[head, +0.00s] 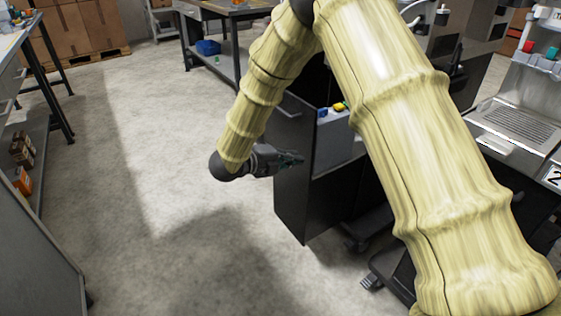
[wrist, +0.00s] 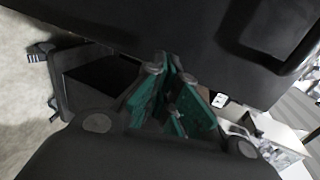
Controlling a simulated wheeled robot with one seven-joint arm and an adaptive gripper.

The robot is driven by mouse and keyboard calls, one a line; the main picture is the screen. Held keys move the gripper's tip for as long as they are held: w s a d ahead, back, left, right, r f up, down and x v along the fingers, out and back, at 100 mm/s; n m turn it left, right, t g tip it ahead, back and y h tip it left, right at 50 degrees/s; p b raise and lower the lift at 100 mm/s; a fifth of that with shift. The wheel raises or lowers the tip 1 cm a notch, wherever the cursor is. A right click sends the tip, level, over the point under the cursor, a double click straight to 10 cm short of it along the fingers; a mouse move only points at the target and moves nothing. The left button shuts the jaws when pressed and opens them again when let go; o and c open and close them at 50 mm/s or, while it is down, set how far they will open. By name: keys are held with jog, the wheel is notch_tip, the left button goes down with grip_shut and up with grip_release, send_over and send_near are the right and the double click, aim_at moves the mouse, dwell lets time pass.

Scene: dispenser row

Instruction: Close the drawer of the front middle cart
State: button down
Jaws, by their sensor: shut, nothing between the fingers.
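The drawer (head: 294,165) of the dark cart stands pulled out, with its tall black front panel facing left. A grey bin (head: 335,142) with small coloured items shows behind that panel. My gripper (head: 298,160) is shut and empty, its green fingertips at the outer side of the panel, below the handle (head: 290,113). In the wrist view, the dark panel (wrist: 190,28) fills the top and the closed fingers (wrist: 168,62) reach its edge. I cannot tell whether they touch it. My arm hides much of the cart body.
Cart casters (head: 356,238) stand on the floor at the lower middle. Open concrete floor (head: 150,170) lies left of the drawer. A workbench (head: 225,12) stands at the back, a shelf unit (head: 35,235) at the left, and a dispenser machine (head: 515,120) at the right.

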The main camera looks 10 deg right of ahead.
aim_at(309, 152)
jog(key=shift+w+d, duration=0.25)
jog(key=shift+d, duration=0.5)
jog(key=shift+w+d, duration=0.25)
jog(key=shift+d, duration=0.5)
jog(key=shift+d, duration=0.1)
jog(key=shift+w+d+r, duration=0.1)
jog(key=shift+w+d, duration=0.15)
jog(key=shift+d, duration=0.25)
jog(key=w+d, duration=0.3)
jog(key=d, duration=0.7)
jog(key=w+d+p, duration=0.1)
jog(key=w+d, duration=0.3)
jog(key=d, duration=0.7)
jog(key=shift+w, duration=0.25)
jog(key=shift+a, duration=0.2)
